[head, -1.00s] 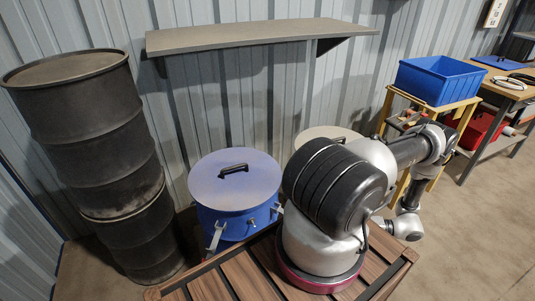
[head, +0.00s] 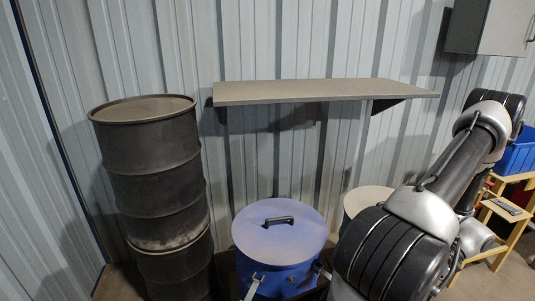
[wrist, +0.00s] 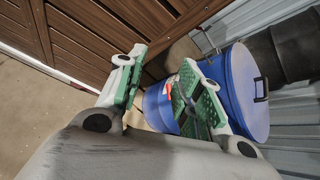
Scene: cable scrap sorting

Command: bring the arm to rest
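My arm (head: 458,160) rises from its shoulder at the lower right of the head view toward the upper right, with its elbow near the blue bin. In the wrist view my gripper (wrist: 163,58) shows two green-padded fingers spread well apart. Nothing is held between them. Behind the fingers are brown slatted boards and blue containers. The gripper itself cannot be made out in the head view.
A lidded blue drum (head: 280,240) stands near my arm's base and also shows in the wrist view (wrist: 246,92). Stacked dark barrels (head: 152,190) stand left. A wall shelf (head: 325,92) is above. A blue bin (head: 518,153) on a yellow stand (head: 508,220) is right, partly hidden.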

